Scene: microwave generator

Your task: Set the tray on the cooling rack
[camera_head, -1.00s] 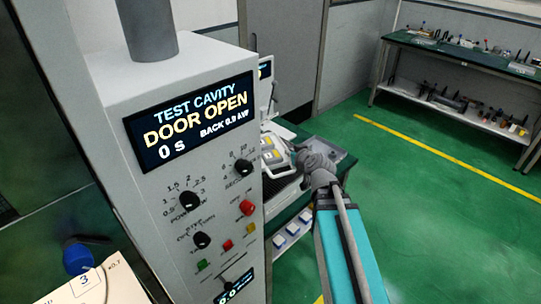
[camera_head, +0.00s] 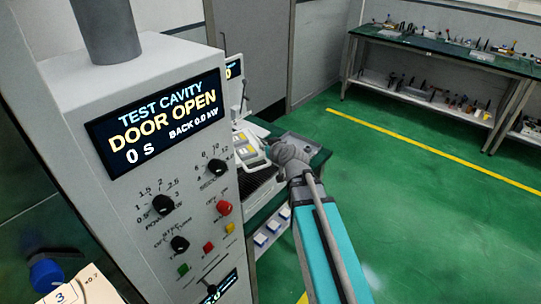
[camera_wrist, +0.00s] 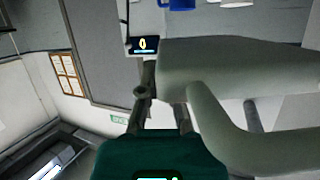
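A pale tray (camera_head: 246,144) with yellow patches shows just right of the generator's front panel in the head view, partly hidden by that panel. A dark slatted surface (camera_head: 262,179), possibly the cooling rack, is just below it on the green-topped table. My gripper (camera_head: 270,150) is at the tray's right side, at the end of my teal arm. Its fingertips are too small and covered to make out. In the wrist view, large blurred grey-green bars fill the right side; I cannot tell what they belong to or whether the fingers hold the tray.
The generator panel (camera_head: 150,155) reads "TEST CAVITY DOOR OPEN, 0 s" and stands close on the left. A grey shallow bin (camera_head: 299,143) is on the table behind my arm. Workbenches with tools (camera_head: 430,55) stand far right. Green floor (camera_head: 420,190) is clear between.

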